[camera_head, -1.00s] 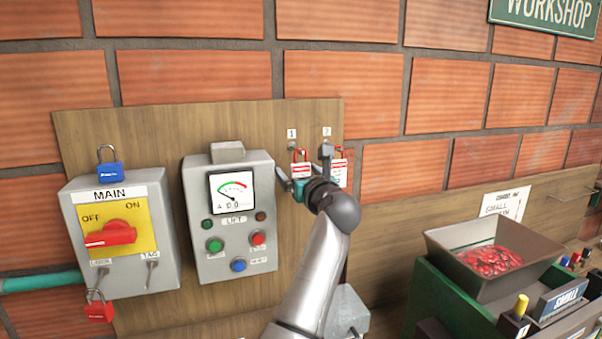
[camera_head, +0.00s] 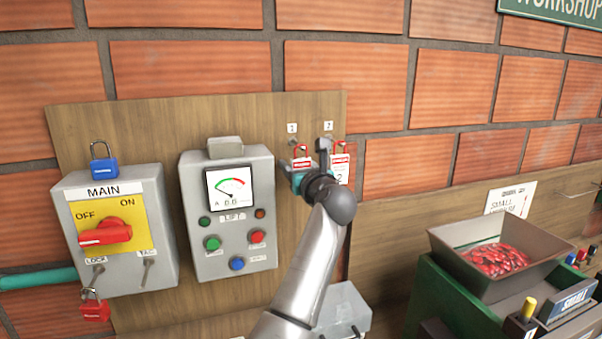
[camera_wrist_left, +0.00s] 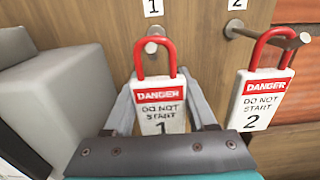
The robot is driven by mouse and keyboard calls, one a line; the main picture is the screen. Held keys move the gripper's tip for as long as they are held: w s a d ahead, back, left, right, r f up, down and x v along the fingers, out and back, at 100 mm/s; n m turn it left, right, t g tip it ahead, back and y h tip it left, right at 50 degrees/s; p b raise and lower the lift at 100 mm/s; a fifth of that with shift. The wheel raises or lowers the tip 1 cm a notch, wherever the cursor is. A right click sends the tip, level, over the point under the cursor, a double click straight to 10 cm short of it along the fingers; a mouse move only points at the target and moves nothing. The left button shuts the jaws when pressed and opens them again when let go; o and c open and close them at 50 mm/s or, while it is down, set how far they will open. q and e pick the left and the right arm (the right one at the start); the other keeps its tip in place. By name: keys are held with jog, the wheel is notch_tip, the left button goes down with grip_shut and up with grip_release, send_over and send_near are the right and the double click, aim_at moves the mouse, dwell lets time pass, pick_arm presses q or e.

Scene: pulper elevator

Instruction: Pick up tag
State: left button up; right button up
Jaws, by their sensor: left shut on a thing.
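The danger tag numbered 1 (camera_head: 302,164) is white with a red band and a red shackle. It hangs under hook 1 on the wooden board, and in the left wrist view the tag (camera_wrist_left: 160,117) is upright between my fingers. My left gripper (camera_wrist_left: 163,102) is shut on its sides; in the head view the gripper (camera_head: 304,165) partly covers it. A similar tag numbered 2 (camera_head: 340,166) hangs on hook 2 just to the right; it also shows in the left wrist view (camera_wrist_left: 261,102). My right gripper is not in view.
The grey LIFT box (camera_head: 229,262) stands close on the left. Further left is the MAIN box (camera_head: 165,225) with a red switch, LOCK and TAG hooks, and a red padlock (camera_head: 95,312). A blue padlock (camera_head: 105,168) is above it. A bin of red fruit (camera_head: 480,240) is at right.

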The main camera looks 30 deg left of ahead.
pick_arm(q)
jog(key=c, duration=0.4)
jog(key=shift+r, duration=0.2)
